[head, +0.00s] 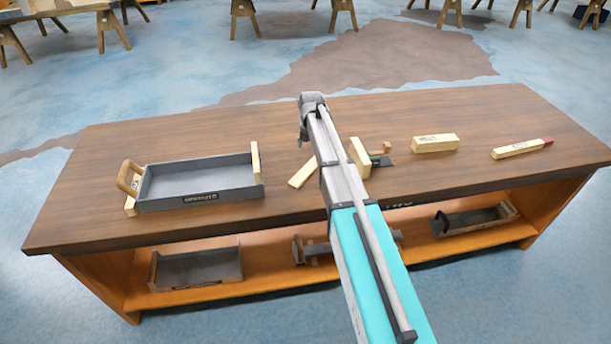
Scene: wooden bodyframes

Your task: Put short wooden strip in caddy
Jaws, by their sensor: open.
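A grey caddy (200,196) with wooden ends and a rounded handle on its left stands on the left of the bench top; its inside looks empty. A short pale wooden strip (302,173) lies flat on the bench between the caddy and my arm, and my arm may hide part of it. My gripper (309,118) is at the far end of my arm, above the back middle of the bench and beyond the strip. It is open and holds nothing that I can see; its fingers are hard to make out.
Right of my arm are an upright wooden piece (360,157) with a knobbed tool beside it, a pale block (435,143) and a red-tipped pale stick (520,149). The brown bench top (240,132) is clear at the back. Trays (197,269) stand on the lower shelf.

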